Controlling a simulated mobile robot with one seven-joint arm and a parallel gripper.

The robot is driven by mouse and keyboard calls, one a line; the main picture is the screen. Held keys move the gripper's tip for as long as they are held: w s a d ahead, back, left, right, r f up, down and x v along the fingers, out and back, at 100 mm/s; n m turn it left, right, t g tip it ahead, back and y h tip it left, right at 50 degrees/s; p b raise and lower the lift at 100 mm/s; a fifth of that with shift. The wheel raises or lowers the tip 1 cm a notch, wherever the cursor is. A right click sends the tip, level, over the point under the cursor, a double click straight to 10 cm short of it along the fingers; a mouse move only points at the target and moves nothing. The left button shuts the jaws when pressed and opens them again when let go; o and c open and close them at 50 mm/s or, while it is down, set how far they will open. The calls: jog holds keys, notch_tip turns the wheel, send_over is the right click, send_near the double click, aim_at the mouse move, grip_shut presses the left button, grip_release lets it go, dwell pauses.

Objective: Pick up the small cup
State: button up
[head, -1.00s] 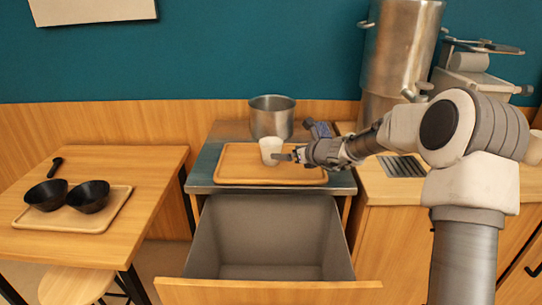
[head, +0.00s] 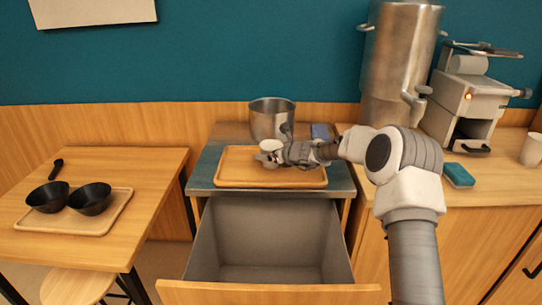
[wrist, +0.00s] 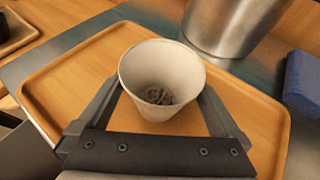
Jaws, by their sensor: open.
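The small cup is a white tapered cup (head: 271,145) on the wooden tray (head: 230,179) in front of the metal pot. In the wrist view the cup (wrist: 135,62) is upright, with some dark bits at its bottom. My gripper (head: 266,157) is at the cup, coming from the right. In the wrist view my gripper (wrist: 161,92) is open, with one finger on each side of the cup. I cannot tell whether either finger touches it. In the head view the gripper hides the cup's lower part.
A metal pot (head: 272,122) stands just behind the tray. A blue item (wrist: 304,82) lies to the right. An open drawer (head: 268,245) is below the counter. Two black bowls (head: 90,200) sit on the left table. A second white cup (head: 533,150) stands at far right.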

aim_at(266, 143)
jog(key=c, duration=1.2)
jog(key=shift+o, duration=0.2)
jog(key=shift+r+p, duration=1.15)
jog(key=shift+r, duration=0.85)
jog(key=s+d+r, duration=0.7)
jog(key=d, duration=0.2)
jog(key=shift+s, duration=0.3)
